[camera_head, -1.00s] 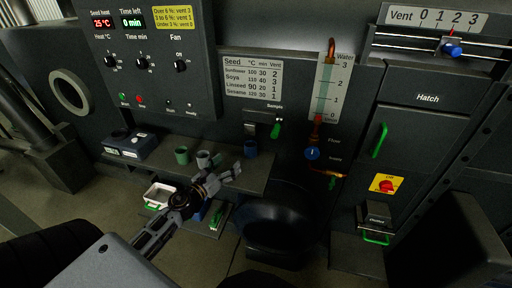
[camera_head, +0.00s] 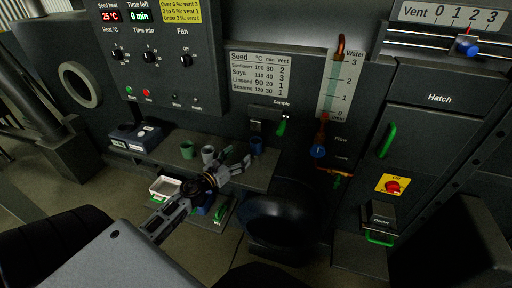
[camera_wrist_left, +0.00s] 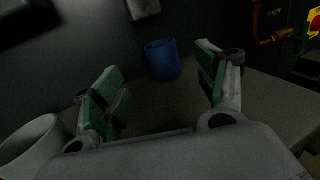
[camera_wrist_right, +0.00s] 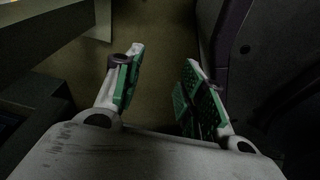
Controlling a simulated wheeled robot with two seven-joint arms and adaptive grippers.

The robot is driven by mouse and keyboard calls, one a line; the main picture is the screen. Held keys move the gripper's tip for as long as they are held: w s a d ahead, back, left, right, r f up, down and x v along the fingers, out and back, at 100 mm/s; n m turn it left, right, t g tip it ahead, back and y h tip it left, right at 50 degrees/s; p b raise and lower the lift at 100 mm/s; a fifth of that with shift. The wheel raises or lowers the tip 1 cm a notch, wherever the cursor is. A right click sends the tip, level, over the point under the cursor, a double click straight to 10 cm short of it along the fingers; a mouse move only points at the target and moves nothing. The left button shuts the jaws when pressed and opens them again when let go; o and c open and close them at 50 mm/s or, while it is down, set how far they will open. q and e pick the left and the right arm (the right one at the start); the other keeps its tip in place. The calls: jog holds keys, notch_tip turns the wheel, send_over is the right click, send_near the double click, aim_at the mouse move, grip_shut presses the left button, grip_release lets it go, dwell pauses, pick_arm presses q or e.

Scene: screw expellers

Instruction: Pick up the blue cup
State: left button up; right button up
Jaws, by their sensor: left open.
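The blue cup (camera_head: 257,146) stands upright on the grey shelf (camera_head: 236,183), under the sample spout. It also shows in the left wrist view (camera_wrist_left: 162,60), ahead of my left gripper (camera_wrist_left: 160,98) and between the lines of its two spread fingers. My left gripper (camera_head: 237,160) is open and empty in the head view, just left of the cup and apart from it. My right gripper (camera_wrist_right: 157,85) is open and empty over the floor in its own wrist view. It is not seen in the head view.
A grey-white cup (camera_head: 208,154) and a green cup (camera_head: 187,149) stand left of the blue cup. A blue-grey box (camera_head: 136,137) sits further left on the shelf. A white tray (camera_head: 165,188) lies below. A dark round housing (camera_head: 277,219) is right of the shelf.

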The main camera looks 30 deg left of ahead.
aim_at(252, 146)
pick_arm(q)
jog(key=shift+w+d, duration=0.1)
jog(key=shift+w, duration=0.95)
jog(key=shift+w+d+p, duration=0.1)
jog(key=shift+w+p, duration=0.25)
jog(key=shift+w, duration=0.8)
jog(key=shift+w+d, duration=0.1)
jog(key=shift+w, duration=1.05)
pick_arm(e)
jog(key=shift+s+d+f, duration=0.15)
jog(key=shift+s+d, duration=0.2)
jog(key=shift+s, duration=0.25)
jog(key=shift+s+d+f, duration=0.1)
jog(key=shift+s+d, duration=0.2)
jog(key=shift+s, duration=0.3)
pick_arm(q)
jog(key=shift+w, duration=0.1)
pick_arm(e)
jog(key=shift+w+r, duration=0.1)
jog(key=shift+w, duration=0.05)
pick_arm(q)
jog(key=shift+w+d+p, duration=0.1)
jog(key=shift+w+p, duration=0.2)
jog(key=shift+w, duration=0.1)
jog(key=shift+w+d, duration=0.2)
jog(key=shift+w, duration=1.85)
pick_arm(e)
jog(key=shift+s+d, duration=0.35)
